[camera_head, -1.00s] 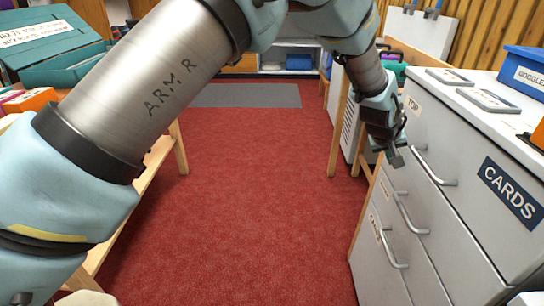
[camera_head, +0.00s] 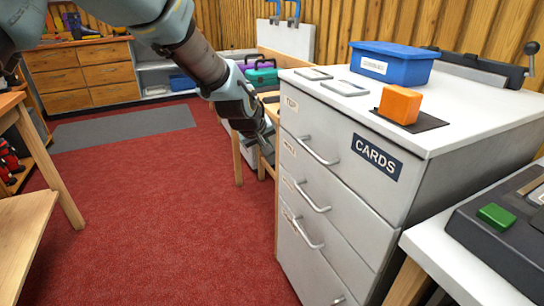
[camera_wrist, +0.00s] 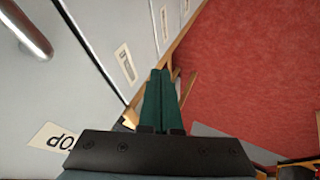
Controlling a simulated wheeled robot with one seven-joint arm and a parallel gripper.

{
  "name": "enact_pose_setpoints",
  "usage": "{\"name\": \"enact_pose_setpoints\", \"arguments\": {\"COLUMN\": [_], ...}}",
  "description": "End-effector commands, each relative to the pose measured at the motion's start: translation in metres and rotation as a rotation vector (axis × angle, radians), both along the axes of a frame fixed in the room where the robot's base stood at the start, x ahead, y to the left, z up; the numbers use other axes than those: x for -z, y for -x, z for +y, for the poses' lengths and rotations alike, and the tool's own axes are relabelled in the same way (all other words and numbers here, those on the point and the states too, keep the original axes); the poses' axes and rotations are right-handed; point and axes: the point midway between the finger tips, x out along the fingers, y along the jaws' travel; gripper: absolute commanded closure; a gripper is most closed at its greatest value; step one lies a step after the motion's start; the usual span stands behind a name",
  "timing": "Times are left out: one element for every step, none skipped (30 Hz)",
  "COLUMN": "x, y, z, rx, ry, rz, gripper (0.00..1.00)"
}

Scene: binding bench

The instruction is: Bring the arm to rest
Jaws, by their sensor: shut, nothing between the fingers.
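My gripper (camera_head: 268,146) hangs at the end of my arm, just left of the grey drawer cabinet (camera_head: 345,165) in the head view. It points downward and is empty. In the wrist view its fingers (camera_wrist: 160,100) lie together, shut with nothing between them. The cabinet front with its "TOP" label (camera_wrist: 55,138) is close on the left of that view. I cannot tell whether the gripper touches the cabinet.
The cabinet top bears a blue bin (camera_head: 392,62) and an orange block (camera_head: 400,104). Drawer handles (camera_head: 318,152) stick out from its front. A wooden bench (camera_head: 25,215) stands at the left. The red carpet (camera_head: 160,215) between is clear.

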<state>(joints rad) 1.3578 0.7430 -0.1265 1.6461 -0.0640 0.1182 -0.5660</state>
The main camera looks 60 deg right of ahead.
Motion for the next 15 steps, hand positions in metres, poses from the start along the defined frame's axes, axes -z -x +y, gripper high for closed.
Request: {"name": "enact_pose_setpoints", "arguments": {"x": [-0.009,-0.013,-0.018,-0.022,-0.025,-0.029,-0.031,-0.034,-0.036,-0.037,-0.038,-0.038,-0.039,-0.039,-0.039], "y": [0.0,0.0,0.0,0.0,0.0,0.0,0.0,0.0,0.0,0.0,0.0,0.0,0.0,0.0,0.0], "z": [0.006,0.009,0.014,0.017,0.019,0.022,0.024,0.026,0.027,0.029,0.029,0.03,0.031,0.031,0.031], "rx": [0.001,0.001,0.001,0.001,0.001,0.001,0.001,0.001,0.0,0.0,0.0,0.0,0.0,0.0,0.0], "ry": [0.001,0.001,0.0,0.0,0.0,-0.001,-0.001,-0.001,-0.001,-0.002,-0.002,-0.002,-0.002,-0.002,-0.004], "rz": [-0.001,-0.001,-0.001,-0.001,-0.001,-0.001,-0.001,-0.001,0.0,0.001,0.001,0.001,0.001,0.001,0.001], "gripper": [1.0,1.0,1.0,1.0,1.0,1.0,1.0,1.0,1.0,1.0,1.0,1.0,1.0,1.0,1.0]}}
